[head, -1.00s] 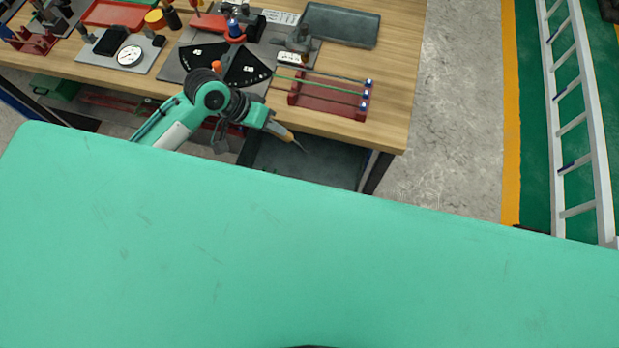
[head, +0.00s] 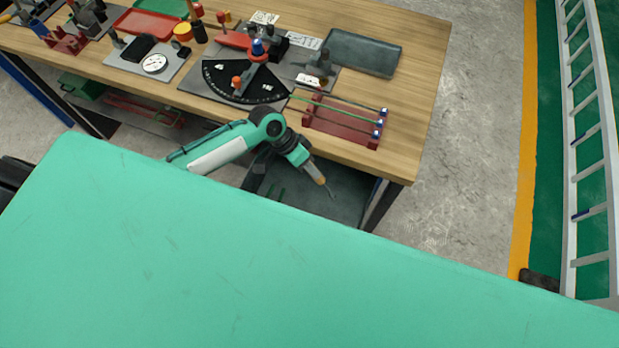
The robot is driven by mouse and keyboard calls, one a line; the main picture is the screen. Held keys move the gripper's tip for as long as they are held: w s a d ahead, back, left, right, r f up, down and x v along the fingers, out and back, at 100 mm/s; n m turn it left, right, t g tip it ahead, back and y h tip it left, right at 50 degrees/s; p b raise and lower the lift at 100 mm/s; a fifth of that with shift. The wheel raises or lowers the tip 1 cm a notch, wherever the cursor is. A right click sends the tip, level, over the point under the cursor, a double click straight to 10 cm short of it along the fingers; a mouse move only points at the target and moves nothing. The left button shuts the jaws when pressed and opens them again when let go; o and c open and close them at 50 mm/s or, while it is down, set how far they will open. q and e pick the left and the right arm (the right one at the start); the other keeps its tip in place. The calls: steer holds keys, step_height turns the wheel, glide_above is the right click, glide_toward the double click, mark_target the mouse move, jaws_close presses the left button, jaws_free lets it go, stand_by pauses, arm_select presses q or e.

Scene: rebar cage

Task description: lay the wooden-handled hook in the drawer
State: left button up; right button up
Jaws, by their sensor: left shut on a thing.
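My left gripper (head: 306,163) is shut on the wooden-handled hook (head: 317,177). The orange-brown handle sticks out of the jaws, and its thin grey metal end points down and to the right. The drawer (head: 347,207) is a dark grey open tray under the front edge of the workbench. The hook shows in front of the drawer's inside; I cannot tell how high above its floor it is. My arm and the green panel hide the drawer's left and near parts. My right gripper is not in view.
The wooden workbench (head: 425,100) holds a dark red rack (head: 343,124) with rods near the front edge, a black protractor-like plate (head: 245,83) and a grey tray (head: 362,52). A wide green surface (head: 300,290) fills the foreground. A ladder (head: 577,150) stands at right.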

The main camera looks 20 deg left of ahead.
arm_select(q)
step_height(320, 180, down, 8)
steer(key=shift+p, duration=0.45)
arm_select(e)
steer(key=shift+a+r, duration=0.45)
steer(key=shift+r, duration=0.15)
